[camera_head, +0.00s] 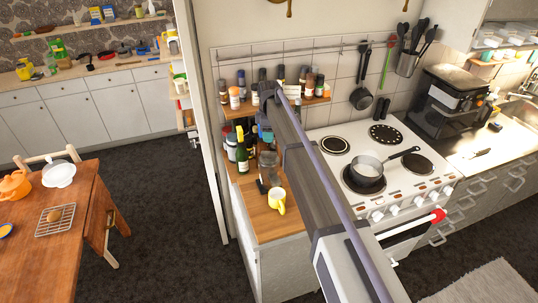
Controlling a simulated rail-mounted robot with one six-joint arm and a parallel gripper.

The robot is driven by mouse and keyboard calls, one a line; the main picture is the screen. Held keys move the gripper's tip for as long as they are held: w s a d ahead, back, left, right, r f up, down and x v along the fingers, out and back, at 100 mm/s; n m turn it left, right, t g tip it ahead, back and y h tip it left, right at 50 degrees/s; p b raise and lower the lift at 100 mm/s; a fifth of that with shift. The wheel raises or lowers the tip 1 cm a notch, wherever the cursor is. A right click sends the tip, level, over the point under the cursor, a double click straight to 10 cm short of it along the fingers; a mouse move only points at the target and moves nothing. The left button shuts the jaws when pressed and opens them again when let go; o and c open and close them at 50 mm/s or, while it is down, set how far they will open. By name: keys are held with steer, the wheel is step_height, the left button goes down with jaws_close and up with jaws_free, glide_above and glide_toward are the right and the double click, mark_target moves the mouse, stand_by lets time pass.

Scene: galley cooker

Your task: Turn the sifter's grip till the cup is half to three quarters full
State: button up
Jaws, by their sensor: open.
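My gripper (264,134) shows only in part there, small and dark with a bluish piece. It is open, and I cannot see anything held in it.
A green bottle (242,150) and white-lidded jars (231,146) crowd the left of the container. A spice shelf (232,112) hangs above. Right of my arm, a pot (368,170) sits on the white cooker (420,183). The counter's front left is clear.

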mark_target(269, 152)
step_height(269, 152, down, 10)
steer(key=b, duration=0.8)
steer(key=shift+r, duration=0.25)
steer(key=shift+r, duration=0.1)
steer(key=shift+c, duration=0.4)
jaws_close()
steer(key=shift+m, duration=0.5)
steer(key=m, duration=0.5)
steer(key=shift+m, duration=0.3)
steer(key=m, duration=0.6)
steer(key=shift+m, duration=0.4)
